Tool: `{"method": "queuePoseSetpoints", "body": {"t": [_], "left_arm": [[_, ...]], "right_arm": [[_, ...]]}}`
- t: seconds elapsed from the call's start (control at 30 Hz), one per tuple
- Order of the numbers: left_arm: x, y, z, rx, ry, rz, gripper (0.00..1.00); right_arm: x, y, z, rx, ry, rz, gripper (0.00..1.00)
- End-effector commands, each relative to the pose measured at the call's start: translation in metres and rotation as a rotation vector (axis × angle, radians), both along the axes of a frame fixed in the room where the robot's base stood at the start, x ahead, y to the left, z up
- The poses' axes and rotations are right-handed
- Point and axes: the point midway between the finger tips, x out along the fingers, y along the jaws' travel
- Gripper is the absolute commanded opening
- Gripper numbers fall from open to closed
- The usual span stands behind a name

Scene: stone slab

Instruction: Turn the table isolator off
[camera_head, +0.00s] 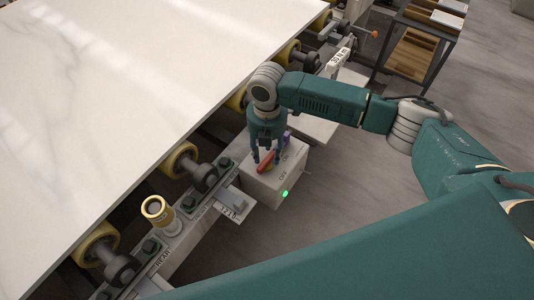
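The table isolator is a pale box (262,186) fixed to the side rail of the slab table. Its top carries a red handle (262,180) and an "OFF" marking. A green light (284,193) glows on its front right side. My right gripper (266,162) points down over the box top, with its fingers at the red handle. The fingers look apart, one on each side of the handle's upper end; whether they touch it I cannot tell. My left gripper is out of view.
A large white stone slab (130,80) lies on yellow rollers (180,158) at the left. A yellow capped post (158,212) and a small labelled plate (233,206) stand along the rail. A shelf rack (415,45) is at the back right. Grey floor (345,190) lies open right of the box.

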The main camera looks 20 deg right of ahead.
Motion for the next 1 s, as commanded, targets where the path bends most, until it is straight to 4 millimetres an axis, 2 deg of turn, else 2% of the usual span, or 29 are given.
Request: {"method": "queuePoseSetpoints", "body": {"t": [0.13,0.43,0.47,0.63,1.0], "left_arm": [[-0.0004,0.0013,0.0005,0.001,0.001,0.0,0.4],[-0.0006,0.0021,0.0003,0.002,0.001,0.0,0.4],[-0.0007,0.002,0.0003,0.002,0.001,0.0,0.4],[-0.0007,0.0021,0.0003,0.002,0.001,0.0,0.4],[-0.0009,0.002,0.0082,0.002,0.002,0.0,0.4]], "right_arm": [[-0.0001,0.0002,-0.0113,0.0,0.0,0.0,0.4],[0.0002,0.0002,-0.0138,0.0,-0.001,0.001,0.4],[0.0002,0.0002,-0.0138,0.0,-0.001,0.001,0.36],[0.0001,0.0003,-0.0137,0.001,-0.001,0.001,0.02],[-0.0007,-0.0001,-0.0118,0.0,0.0,-0.035,0.0]]}}
